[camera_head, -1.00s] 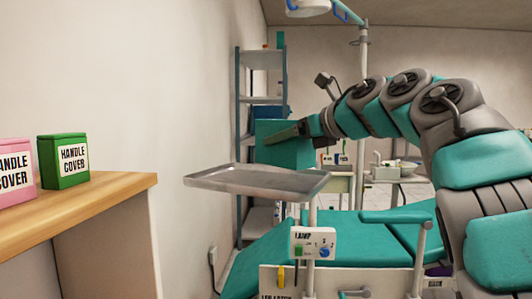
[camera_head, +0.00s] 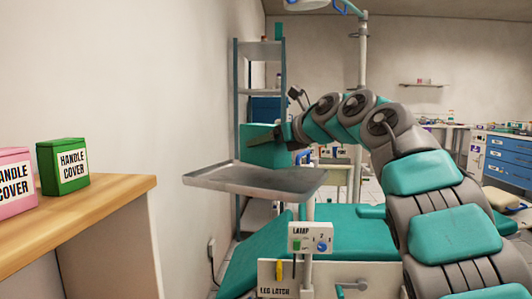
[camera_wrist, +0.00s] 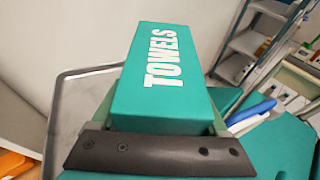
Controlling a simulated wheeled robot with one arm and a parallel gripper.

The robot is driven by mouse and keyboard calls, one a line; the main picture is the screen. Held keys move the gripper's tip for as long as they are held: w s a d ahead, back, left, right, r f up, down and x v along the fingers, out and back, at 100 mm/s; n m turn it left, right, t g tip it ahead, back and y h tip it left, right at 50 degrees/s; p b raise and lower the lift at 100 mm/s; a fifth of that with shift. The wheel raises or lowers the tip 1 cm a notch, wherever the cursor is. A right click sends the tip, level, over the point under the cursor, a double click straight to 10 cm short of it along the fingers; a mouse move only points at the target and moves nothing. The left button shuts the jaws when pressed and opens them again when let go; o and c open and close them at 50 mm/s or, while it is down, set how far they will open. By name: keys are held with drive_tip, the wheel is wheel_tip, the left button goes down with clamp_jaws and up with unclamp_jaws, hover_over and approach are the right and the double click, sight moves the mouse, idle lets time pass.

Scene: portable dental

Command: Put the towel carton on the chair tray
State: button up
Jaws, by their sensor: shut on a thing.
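The towel carton (camera_head: 262,148) is a teal box, partly behind the raised far edge of the chair tray in the head view. In the wrist view the carton (camera_wrist: 163,80) fills the middle, with white "TOWELS" lettering on its face. My gripper (camera_head: 287,137) is shut on the carton and holds it up in the air. The chair tray (camera_head: 255,180) is a bare grey metal plate with a low rim on a post. In the wrist view a grey tray rim (camera_wrist: 55,105) curves past the carton's left side. I cannot tell the height gap between carton and tray.
A wooden counter (camera_head: 85,207) on the left carries a green carton (camera_head: 63,167) and a pink carton (camera_head: 14,177). A lamp control box (camera_head: 310,238) is below the tray. A shelf rack (camera_head: 237,100) stands behind the carton, and the teal chair (camera_head: 345,230) lies below.

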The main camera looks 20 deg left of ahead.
sight(283, 147)
drive_tip(key=shift+f+b, duration=0.55)
drive_tip(key=shift+f, duration=0.7)
drive_tip(key=shift+f, duration=0.15)
drive_tip(key=o, duration=1.4)
drive_tip(key=shift+o, duration=0.2)
drive_tip(key=shift+r, duration=0.2)
drive_tip(key=b+v, duration=0.1)
drive_tip(key=v, duration=1.1)
drive_tip(key=shift+s+f, duration=0.1)
